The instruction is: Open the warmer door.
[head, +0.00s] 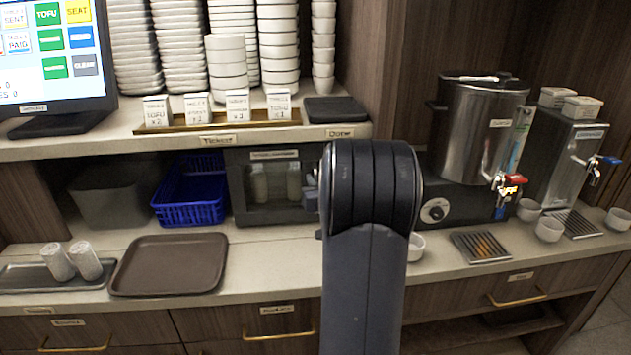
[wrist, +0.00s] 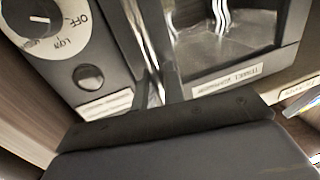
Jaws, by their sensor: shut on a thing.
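The towel warmer (head: 236,190) is a dark box with a glass-front door (head: 275,196) under the shelf. Pale rolled towels show behind the glass, and the door looks shut. My arm hides the warmer's right end in the head view. In the wrist view the warmer appears upside down, with its door window (wrist: 220,40), a name label and a control panel with a dial (wrist: 45,22). A bright upright door handle (wrist: 143,45) runs between panel and window. My gripper (wrist: 165,118) is at this handle and shut on it; the fingers' contact is mostly hidden.
A blue basket (head: 190,205) and a grey bin (head: 112,195) stand left of the warmer. A brown tray (head: 170,264) lies on the counter at the front left. A steel urn (head: 480,130) stands to the right. The counter before the warmer is clear.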

